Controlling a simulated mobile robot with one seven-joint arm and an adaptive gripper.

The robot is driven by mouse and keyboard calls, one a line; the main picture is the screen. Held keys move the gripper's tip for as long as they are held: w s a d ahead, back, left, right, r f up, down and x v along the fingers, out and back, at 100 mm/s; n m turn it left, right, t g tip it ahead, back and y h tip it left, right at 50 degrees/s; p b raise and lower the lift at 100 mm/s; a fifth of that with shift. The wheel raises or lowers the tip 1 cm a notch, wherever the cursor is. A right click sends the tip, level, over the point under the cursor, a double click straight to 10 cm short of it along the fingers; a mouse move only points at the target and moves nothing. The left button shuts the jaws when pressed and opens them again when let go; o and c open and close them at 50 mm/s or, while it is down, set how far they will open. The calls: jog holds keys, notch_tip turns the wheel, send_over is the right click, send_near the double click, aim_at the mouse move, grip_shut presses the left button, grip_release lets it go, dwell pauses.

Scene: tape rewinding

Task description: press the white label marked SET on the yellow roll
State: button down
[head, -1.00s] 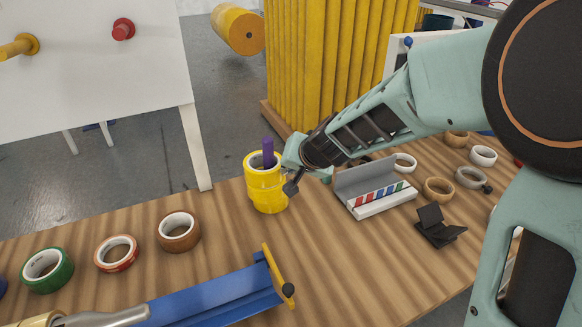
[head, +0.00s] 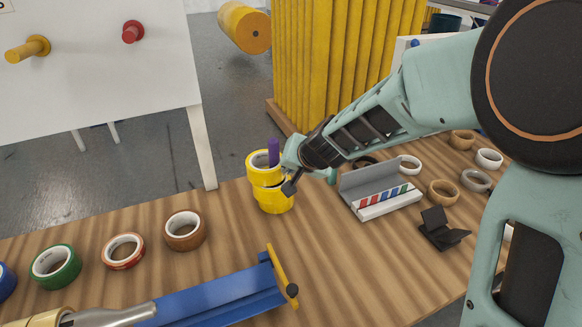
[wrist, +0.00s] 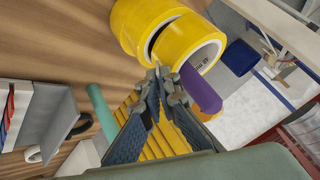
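Two yellow rolls stand stacked on the wooden table in the head view: an upper roll (head: 259,172) and a lower roll (head: 278,203). The upper one sits slightly off to the left of the lower. A purple upright piece (head: 273,150) sticks up from the upper roll's hole; it also shows in the wrist view (wrist: 203,92). In the wrist view the near yellow roll (wrist: 176,42) has a white inner core (wrist: 206,57) with small dark print; I cannot clearly read SET. My gripper (wrist: 166,76) has its fingertips together at this roll's rim, beside the purple piece; contact is unclear.
A grey open box (head: 374,180) with coloured strips and a black stand (head: 441,232) lie right of the stack. Brown (head: 185,231), red-edged (head: 123,251) and green (head: 55,266) rolls lie left. A blue dispenser (head: 220,298) lies in front.

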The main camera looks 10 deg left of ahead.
jog(key=shift+a, duration=0.1)
jog(key=c, duration=2.1)
grip_release()
jog(key=shift+r, duration=0.1)
jog(key=shift+v, duration=3.75)
